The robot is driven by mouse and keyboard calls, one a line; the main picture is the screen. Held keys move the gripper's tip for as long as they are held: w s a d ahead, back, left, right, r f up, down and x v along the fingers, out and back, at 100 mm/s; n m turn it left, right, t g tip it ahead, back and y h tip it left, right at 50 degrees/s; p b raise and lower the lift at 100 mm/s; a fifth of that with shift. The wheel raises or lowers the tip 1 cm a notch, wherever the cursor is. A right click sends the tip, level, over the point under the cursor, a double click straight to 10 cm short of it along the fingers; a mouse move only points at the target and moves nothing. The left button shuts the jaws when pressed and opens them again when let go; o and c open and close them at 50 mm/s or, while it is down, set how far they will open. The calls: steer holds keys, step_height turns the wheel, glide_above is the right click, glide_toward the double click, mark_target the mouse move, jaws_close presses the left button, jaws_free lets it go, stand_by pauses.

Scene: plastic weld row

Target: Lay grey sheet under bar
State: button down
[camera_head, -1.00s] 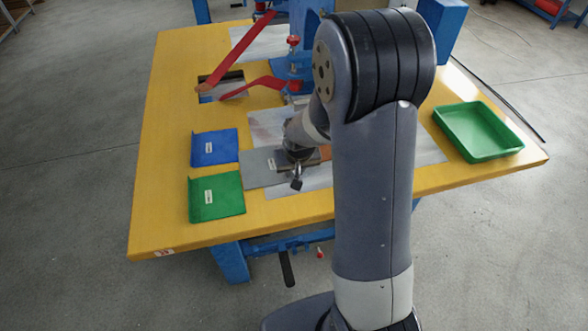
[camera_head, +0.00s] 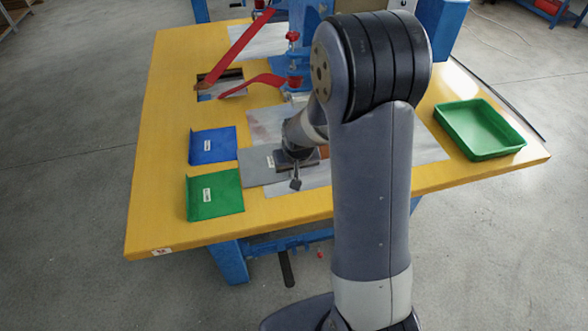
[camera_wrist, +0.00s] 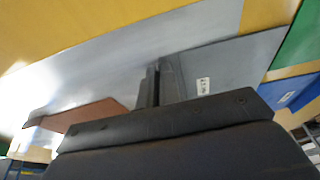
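The grey sheet (camera_head: 257,166), with a small white label, lies on or just over the pale metal plate (camera_head: 283,191) at the table's front. It also shows in the wrist view (camera_wrist: 232,72), right of the fingers. My gripper (camera_head: 296,167) is low over the plate at the sheet's right end. In the wrist view my gripper (camera_wrist: 160,82) has its fingers close together at the sheet's near end and looks shut on it; the grip itself is partly hidden. The blue press (camera_head: 315,45) with red levers (camera_head: 238,52) stands behind. I cannot make out the bar; my arm covers that area.
A blue sheet (camera_head: 214,146) and a green sheet (camera_head: 216,196) lie left on the yellow table (camera_head: 165,120). A green tray (camera_head: 480,130) stands right. An orange-brown piece (camera_wrist: 88,114) lies on the plate beyond my fingers. A table opening lies under the levers.

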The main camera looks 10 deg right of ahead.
steer(key=shift+r, duration=0.2)
steer(key=shift+r+p, duration=0.4)
steer(key=shift+r, duration=0.05)
stand_by(0.4)
